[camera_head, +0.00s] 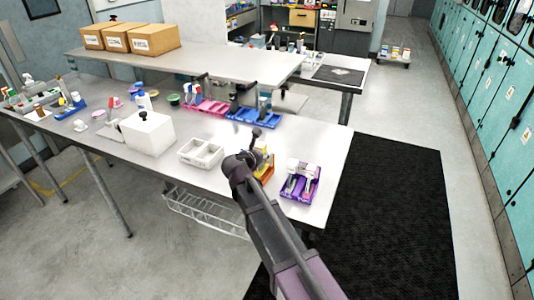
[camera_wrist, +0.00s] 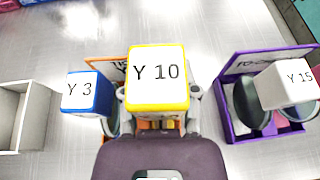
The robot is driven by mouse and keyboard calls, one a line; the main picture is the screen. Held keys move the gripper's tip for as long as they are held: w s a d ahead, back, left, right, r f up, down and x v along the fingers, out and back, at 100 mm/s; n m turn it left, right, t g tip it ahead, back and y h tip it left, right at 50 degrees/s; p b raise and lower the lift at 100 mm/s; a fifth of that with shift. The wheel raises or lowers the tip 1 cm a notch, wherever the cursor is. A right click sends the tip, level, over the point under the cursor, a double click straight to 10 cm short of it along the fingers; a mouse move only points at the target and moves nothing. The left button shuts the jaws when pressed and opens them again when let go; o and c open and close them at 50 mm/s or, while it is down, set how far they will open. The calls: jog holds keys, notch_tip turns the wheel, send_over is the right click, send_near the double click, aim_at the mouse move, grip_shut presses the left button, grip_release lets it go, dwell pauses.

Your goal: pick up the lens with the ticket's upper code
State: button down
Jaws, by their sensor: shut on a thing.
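A yellow-edged lens label reading Y 10 (camera_wrist: 157,75) stands close in front of the wrist camera. My gripper (camera_wrist: 157,125) is shut on the Y 10 lens, whose lower part is mostly hidden behind the label and the gripper. A blue-edged lens labelled Y 3 (camera_wrist: 87,92) stands just left of it, by the orange tray (camera_wrist: 94,62). A white-edged lens labelled Y 15 (camera_wrist: 290,84) stands in the purple tray (camera_wrist: 232,68) to the right. In the head view my gripper (camera_head: 262,158) is over the orange tray (camera_head: 268,174). I cannot make out a readable ticket.
The purple tray (camera_head: 315,197) stands near the table's right corner. A white divided tray (camera_head: 200,153) and white box (camera_head: 147,132) stand left of my arm. Blue (camera_head: 253,117) and pink (camera_head: 206,107) trays lie behind, below a raised shelf (camera_head: 200,60).

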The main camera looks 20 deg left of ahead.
jog(key=s+a+r+p, duration=0.1)
jog(key=s+a, duration=0.1)
jog(key=s, duration=1.3)
jog(key=shift+r, duration=0.15)
jog(key=shift+s, duration=0.1)
